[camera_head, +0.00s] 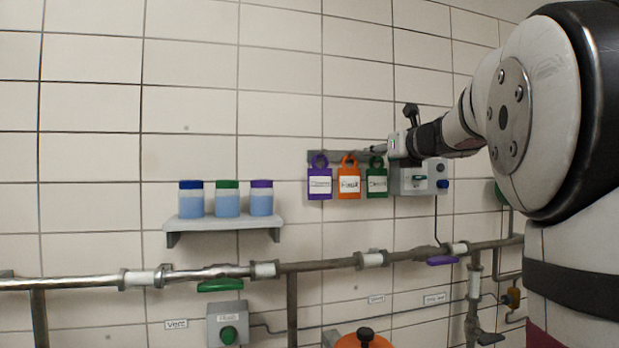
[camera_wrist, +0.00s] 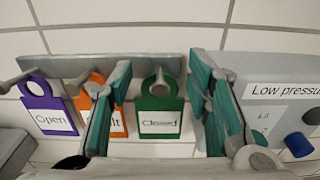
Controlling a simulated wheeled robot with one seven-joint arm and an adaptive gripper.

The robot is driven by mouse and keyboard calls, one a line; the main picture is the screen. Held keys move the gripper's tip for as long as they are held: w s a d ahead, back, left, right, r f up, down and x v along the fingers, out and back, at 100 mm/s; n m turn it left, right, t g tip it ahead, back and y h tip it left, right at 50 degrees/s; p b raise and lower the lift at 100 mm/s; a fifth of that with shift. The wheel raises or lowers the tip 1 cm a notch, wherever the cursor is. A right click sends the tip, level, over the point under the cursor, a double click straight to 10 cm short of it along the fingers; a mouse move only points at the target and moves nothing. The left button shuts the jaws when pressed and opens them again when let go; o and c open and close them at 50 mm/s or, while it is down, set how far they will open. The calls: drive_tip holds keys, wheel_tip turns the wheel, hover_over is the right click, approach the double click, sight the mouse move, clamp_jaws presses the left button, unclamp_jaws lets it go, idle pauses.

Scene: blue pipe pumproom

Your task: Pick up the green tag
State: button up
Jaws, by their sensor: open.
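The green tag (camera_head: 377,181) hangs from a grey rail (camera_head: 340,157) on the tiled wall, at the right end of a row of three tags. In the wrist view the green tag (camera_wrist: 160,105) bears a white label that reads "Closed", and a grey peg passes through its ring. My gripper (camera_wrist: 160,110) is open, with one finger on each side of the green tag in that view. I cannot tell how far the fingertips are from the tag. In the head view my gripper (camera_head: 385,147) reaches in from the right beside the rail.
An orange tag (camera_wrist: 118,118) hangs just left, partly hidden by my left finger; a purple tag (camera_wrist: 45,108) hangs farther left. A grey box labelled "Low pressure" (camera_wrist: 290,75), with a blue knob (camera_wrist: 299,144), is close on the right. A shelf (camera_head: 222,222) holds three jars; pipes (camera_head: 320,265) run below.

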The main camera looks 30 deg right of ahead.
drive_tip(key=shift+x, duration=0.75)
drive_tip(key=shift+c, duration=0.6)
drive_tip(key=c, duration=0.6)
drive_tip(key=shift+r+p, duration=0.35)
drive_tip(key=shift+r, duration=0.2)
drive_tip(key=shift+r+p, duration=0.25)
drive_tip(key=shift+p, duration=0.25)
